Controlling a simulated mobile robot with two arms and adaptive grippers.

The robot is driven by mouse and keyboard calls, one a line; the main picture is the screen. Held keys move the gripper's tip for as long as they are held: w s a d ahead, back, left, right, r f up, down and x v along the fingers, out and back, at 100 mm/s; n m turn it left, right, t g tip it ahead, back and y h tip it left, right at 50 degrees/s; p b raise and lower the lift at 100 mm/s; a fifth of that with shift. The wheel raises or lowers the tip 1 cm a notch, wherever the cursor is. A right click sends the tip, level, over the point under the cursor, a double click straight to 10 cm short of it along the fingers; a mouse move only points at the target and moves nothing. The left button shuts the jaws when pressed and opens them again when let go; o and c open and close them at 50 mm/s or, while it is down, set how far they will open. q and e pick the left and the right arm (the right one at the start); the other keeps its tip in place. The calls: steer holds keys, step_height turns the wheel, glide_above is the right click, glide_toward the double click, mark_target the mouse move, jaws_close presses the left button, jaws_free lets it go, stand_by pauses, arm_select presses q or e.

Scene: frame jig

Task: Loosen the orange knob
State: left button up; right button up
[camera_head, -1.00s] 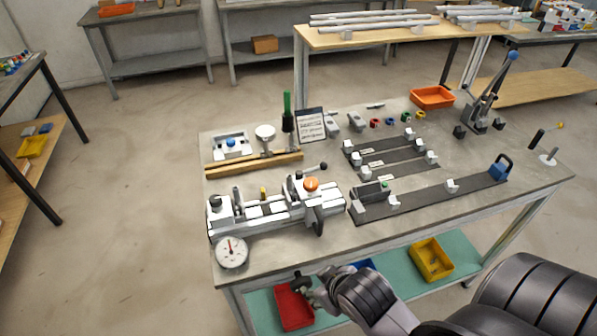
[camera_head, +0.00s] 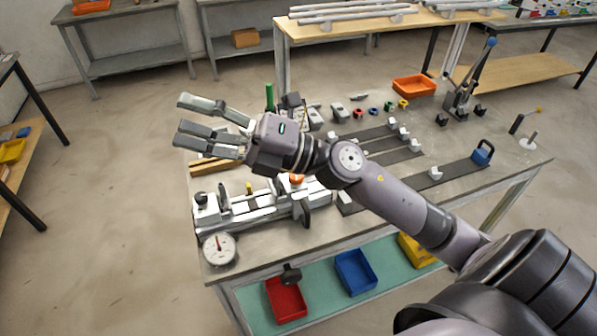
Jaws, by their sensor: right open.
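The orange knob (camera_head: 296,178) sits on top of the right end of the white and black jig (camera_head: 258,212) on the bench. My left gripper is not in view.
A dial gauge (camera_head: 219,248) stands at the jig's front left. Dark rails with white blocks lie to the right, with a blue padlock-like block (camera_head: 482,152) at the end. An orange tray (camera_head: 414,85) is at the back. Red (camera_head: 287,299) and blue (camera_head: 355,272) bins are on the lower shelf.

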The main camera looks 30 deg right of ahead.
step_height(320, 180, down, 4)
steer(key=s+a+f+n+g+h, duration=0.1)
steer(key=s+n+g+h, duration=0.1)
steer(key=n+g, duration=0.5)
steer(key=g+h, duration=0.1)
steer(key=h, duration=1.4)
glide_toward(296, 178)
steer(key=shift+n, duration=0.3)
steer(key=p+x, duration=0.1)
steer(key=x, duration=0.2)
steer(key=p+x, duration=0.1)
steer(key=x, duration=0.2)
steer(key=p+x, duration=0.2)
steer(key=shift+w+d+f, duration=0.3)
steer(key=shift+w, duration=0.15)
steer(key=c, duration=1.1)
steer(key=shift+c, duration=0.2)
